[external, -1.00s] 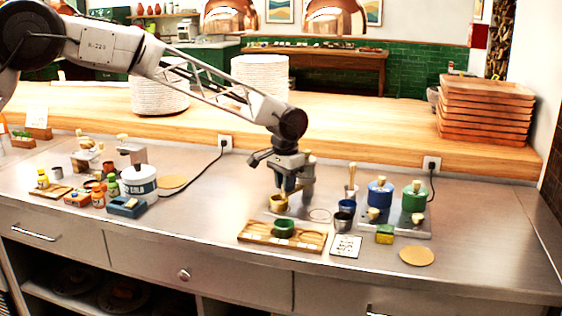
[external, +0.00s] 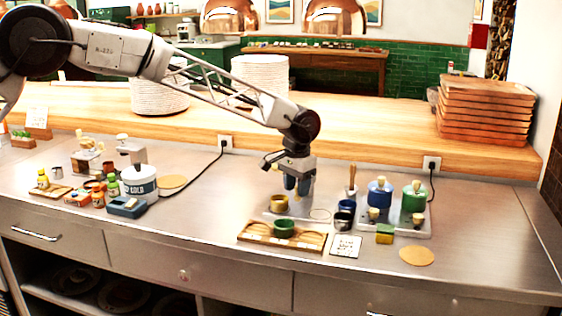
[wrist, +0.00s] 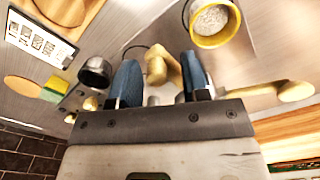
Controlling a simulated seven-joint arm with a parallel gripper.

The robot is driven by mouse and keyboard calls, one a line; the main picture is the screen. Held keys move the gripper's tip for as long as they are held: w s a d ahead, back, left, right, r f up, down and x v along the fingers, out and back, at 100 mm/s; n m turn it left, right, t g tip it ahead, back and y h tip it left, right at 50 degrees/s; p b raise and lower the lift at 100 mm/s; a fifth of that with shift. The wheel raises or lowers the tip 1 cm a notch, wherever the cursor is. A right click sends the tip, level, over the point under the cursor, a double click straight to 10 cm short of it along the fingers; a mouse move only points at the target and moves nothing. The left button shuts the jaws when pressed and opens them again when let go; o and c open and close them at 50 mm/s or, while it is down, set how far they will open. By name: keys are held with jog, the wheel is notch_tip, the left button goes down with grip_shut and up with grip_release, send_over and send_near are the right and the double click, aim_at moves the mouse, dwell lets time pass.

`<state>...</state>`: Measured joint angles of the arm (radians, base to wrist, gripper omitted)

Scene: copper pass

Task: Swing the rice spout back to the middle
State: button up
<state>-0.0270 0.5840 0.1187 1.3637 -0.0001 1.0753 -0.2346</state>
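My gripper (external: 297,190) points down over the rice station, with its two blue fingers apart. In the wrist view, a pale wooden knob-like piece (wrist: 158,66) shows between the fingertips (wrist: 160,72); I cannot tell whether they touch it. It may be the spout's handle. A yellow-rimmed cup (external: 279,203) stands left of the fingers; the wrist view shows pale grains in this cup (wrist: 211,22). A long wooden handle or spoon (wrist: 292,91) lies at the right of the wrist view. The spout itself is mostly hidden by my gripper, so its angle is unclear.
Bare steel lies left of the station.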

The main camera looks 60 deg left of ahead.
jog(key=shift+r, duration=0.2)
jog(key=shift+r, duration=2.8)
jog(key=shift+s+r, duration=0.4)
jog(key=shift+s, duration=0.05)
jog(key=s+d+r+m, duration=0.1)
jog(key=s+r, duration=0.4)
jog(key=s, duration=0.7)
jog(key=s+r+t, duration=0.1)
jog(key=s+r, duration=0.4)
jog(key=s, duration=0.6)
jog(key=s+d+r+m, duration=0.1)
jog(key=s+r, duration=0.4)
jog(key=s, duration=0.7)
jog(key=s+f, duration=0.2)
jog(key=s, duration=1)
jog(key=s+f+t, duration=0.1)
jog(key=s+f, duration=0.2)
jog(key=s, duration=0.9)
jog(key=s+d+f+m, duration=0.1)
jog(key=s+f, duration=0.2)
jog(key=s, duration=0.9)
jog(key=shift+t, duration=0.3)
